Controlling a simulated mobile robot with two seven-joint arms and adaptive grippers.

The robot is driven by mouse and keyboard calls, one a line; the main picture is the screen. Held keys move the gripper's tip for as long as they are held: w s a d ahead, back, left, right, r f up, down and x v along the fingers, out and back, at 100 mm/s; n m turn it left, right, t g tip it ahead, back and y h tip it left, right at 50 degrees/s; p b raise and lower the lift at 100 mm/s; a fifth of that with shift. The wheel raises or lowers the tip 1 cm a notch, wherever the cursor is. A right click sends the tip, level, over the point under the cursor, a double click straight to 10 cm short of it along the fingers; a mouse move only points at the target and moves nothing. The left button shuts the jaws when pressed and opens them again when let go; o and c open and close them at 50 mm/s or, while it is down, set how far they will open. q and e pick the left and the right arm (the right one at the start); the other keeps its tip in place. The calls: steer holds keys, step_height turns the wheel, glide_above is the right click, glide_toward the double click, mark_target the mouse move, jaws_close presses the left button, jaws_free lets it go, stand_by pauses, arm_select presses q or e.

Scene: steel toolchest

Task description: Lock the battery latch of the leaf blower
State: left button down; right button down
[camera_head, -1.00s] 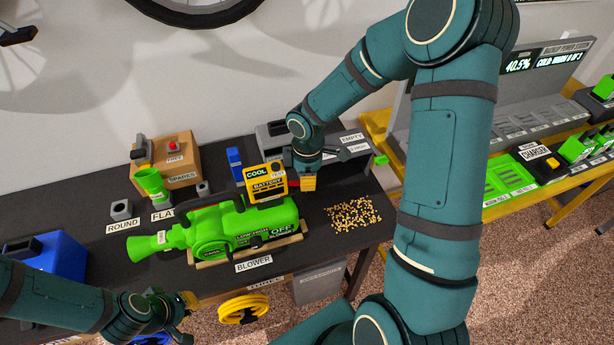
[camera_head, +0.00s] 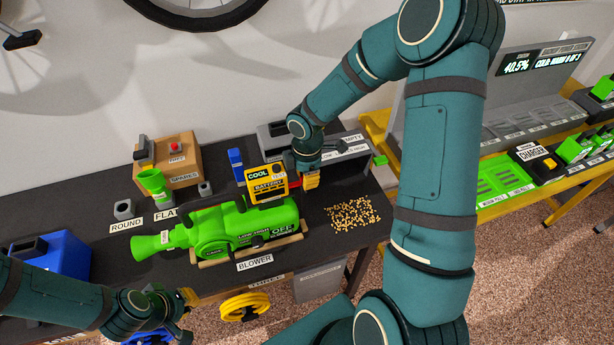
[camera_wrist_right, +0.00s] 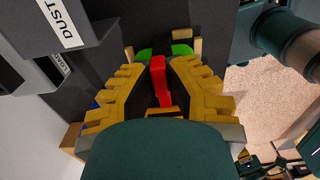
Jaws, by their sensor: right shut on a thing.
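The green leaf blower (camera_head: 215,228) lies on the dark bench with its nozzle to the left. A yellow and black battery (camera_head: 266,184) marked COOL stands upright on its top. My right gripper (camera_head: 311,181) is just right of the battery, pointing down. In the right wrist view its yellow fingers (camera_wrist_right: 160,72) flank a narrow red piece (camera_wrist_right: 158,80), which looks like the latch lever, and are shut on it. Green blower parts (camera_wrist_right: 181,49) show beyond. My left gripper (camera_head: 186,314) is low at the bench's front edge, away from the blower; its opening is unclear.
Loose yellow pellets (camera_head: 352,213) lie right of the blower. A grey dust box (camera_head: 335,150) stands behind my right gripper. A cardboard spares box (camera_head: 183,160), a green flat nozzle (camera_head: 153,183) and a blue box (camera_head: 60,252) are at left. A charger bench stands at right.

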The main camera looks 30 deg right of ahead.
steer(key=c, duration=1)
jaws_free()
step_height(320, 180, up, 12)
